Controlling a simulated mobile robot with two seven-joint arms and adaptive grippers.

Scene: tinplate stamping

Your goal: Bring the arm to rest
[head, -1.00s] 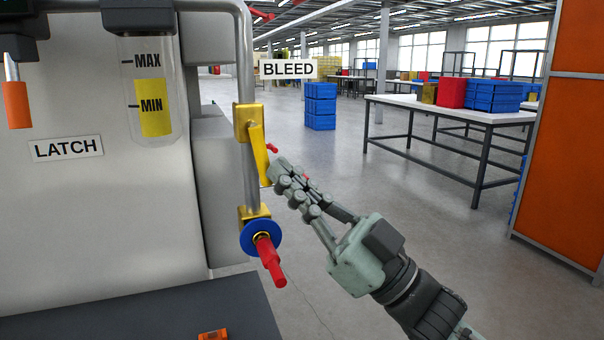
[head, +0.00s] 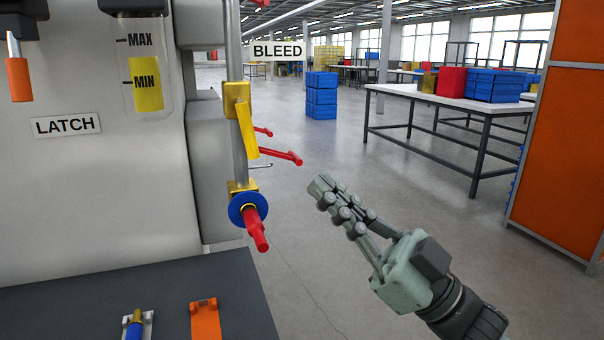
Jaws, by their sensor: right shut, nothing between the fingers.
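My right gripper (head: 322,188) is in the middle of the head view, its fingers pointing up and left. It is shut, with nothing between the fingers. It hangs in free space to the right of the machine's vertical pipe (head: 238,150), apart from the yellow lever (head: 247,130) on that pipe. The yellow lever hangs down, slightly tilted. My left gripper is not in view.
A blue collar (head: 248,209) with a red handle (head: 256,234) sits low on the pipe. More red levers (head: 281,156) stick out behind it. A dark ledge (head: 225,285) lies below. An orange cabinet (head: 575,130) stands at right; open floor lies between.

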